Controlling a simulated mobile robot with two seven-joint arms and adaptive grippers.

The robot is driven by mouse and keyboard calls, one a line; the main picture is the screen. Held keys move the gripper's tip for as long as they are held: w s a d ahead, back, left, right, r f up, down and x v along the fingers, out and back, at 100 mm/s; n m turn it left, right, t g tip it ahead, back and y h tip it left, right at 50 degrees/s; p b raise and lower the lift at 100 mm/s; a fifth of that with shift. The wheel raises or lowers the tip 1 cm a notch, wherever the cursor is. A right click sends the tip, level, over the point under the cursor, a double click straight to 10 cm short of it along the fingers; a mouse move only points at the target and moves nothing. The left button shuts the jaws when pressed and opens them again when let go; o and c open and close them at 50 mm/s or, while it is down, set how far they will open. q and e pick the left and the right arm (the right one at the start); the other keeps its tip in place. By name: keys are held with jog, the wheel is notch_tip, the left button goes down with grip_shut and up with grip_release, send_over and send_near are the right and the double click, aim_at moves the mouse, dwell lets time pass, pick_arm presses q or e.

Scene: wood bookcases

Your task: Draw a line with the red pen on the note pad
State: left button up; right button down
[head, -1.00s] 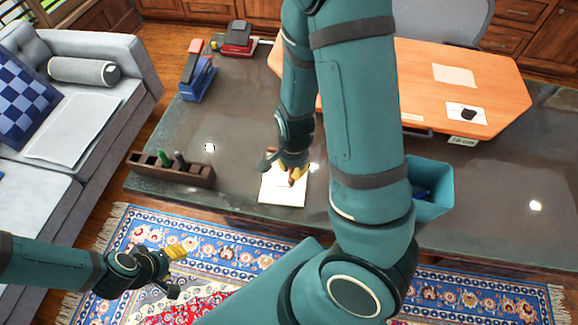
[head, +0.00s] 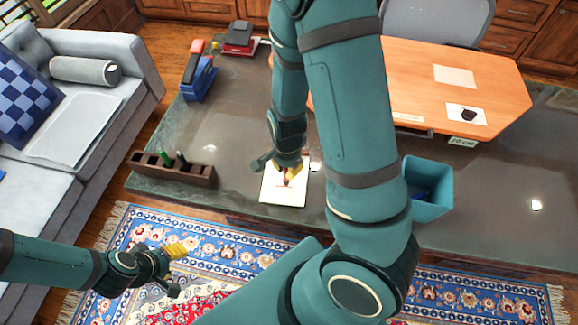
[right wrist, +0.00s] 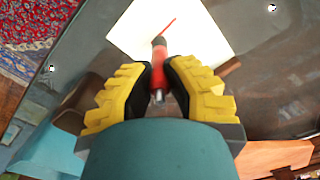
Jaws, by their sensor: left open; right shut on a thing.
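The white note pad (head: 283,192) lies on the dark desk near its front edge. A short red line (right wrist: 169,26) shows on the pad in the right wrist view. My right gripper (head: 289,172) is over the pad and shut on the red pen (right wrist: 158,64). The pen's far end is at or just above the paper by the red line; I cannot tell if it touches. In the right wrist view the yellow fingers of my right gripper (right wrist: 158,88) stand either side of the pen. My left gripper (head: 176,270) is open and empty above the rug, off the desk.
A dark pen holder (head: 198,172) with a green and a dark pen stands left of the pad. A teal bin (head: 432,190) stands to the right. A blue stapler-like object (head: 198,84) and a red one (head: 240,38) are at the back left. Desk surface around the pad is clear.

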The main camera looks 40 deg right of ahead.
jog(key=shift+w+a, duration=0.25)
jog(key=shift+a, duration=0.1)
jog(key=shift+w+a+p, duration=0.3)
jog(key=shift+w+a, duration=0.2)
jog(key=shift+w+a, duration=0.15)
jog(key=shift+w+a, duration=0.35)
dwell(0.4)
